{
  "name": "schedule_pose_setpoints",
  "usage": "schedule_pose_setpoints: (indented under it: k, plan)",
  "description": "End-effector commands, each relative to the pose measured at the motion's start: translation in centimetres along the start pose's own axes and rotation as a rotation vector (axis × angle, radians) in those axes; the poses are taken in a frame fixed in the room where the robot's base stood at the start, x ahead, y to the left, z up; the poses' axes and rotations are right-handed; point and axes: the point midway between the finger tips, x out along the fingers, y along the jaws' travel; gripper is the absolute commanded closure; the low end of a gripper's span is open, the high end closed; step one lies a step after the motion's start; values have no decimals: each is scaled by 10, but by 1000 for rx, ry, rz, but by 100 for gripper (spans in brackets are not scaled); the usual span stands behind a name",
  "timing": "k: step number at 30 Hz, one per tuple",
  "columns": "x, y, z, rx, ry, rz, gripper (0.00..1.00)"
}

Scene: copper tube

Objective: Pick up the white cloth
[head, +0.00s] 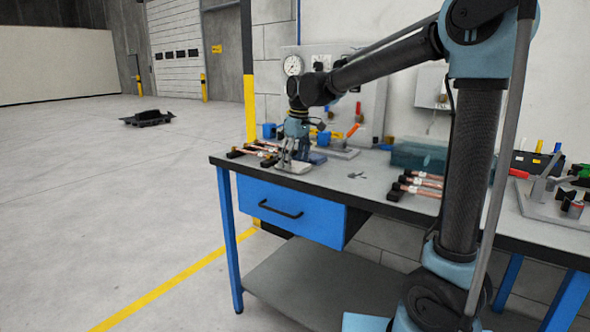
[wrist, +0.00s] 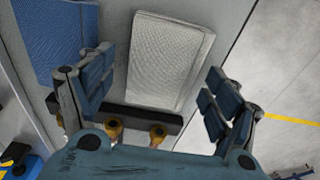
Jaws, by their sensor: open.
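The white cloth (wrist: 165,65) lies flat and folded on the bench top, near its edge. In the wrist view it sits in the upper middle, between and beyond the fingers of my gripper (wrist: 155,100). My gripper is open and empty, with the fingers spread to either side of the cloth. In the head view the gripper (head: 292,160) points down over the bench's left end, and the cloth (head: 294,168) shows as a pale patch under it, partly hidden by the fingers. I cannot tell the exact height of the fingertips above it.
A blue cloth or pad (wrist: 55,35) lies left of the white cloth. Copper tubes with black ends (head: 252,152) lie beside the gripper, and more (head: 415,186) lie farther right. A clear teal box (head: 418,156) stands at the back. The workbench (head: 345,196) drops off at its front and left edges.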

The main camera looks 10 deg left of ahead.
Motion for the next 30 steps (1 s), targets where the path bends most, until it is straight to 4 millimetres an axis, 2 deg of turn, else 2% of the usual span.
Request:
schedule_pose_setpoints:
  k: [9,15,26,30]
  plan:
    - [5,0,0,0,0,0,18]
    - [5,0,0,0,0,0,62]
    - [3,0,0,0,0,0,62]
    - [-9,0,-2,0,0,0,62]
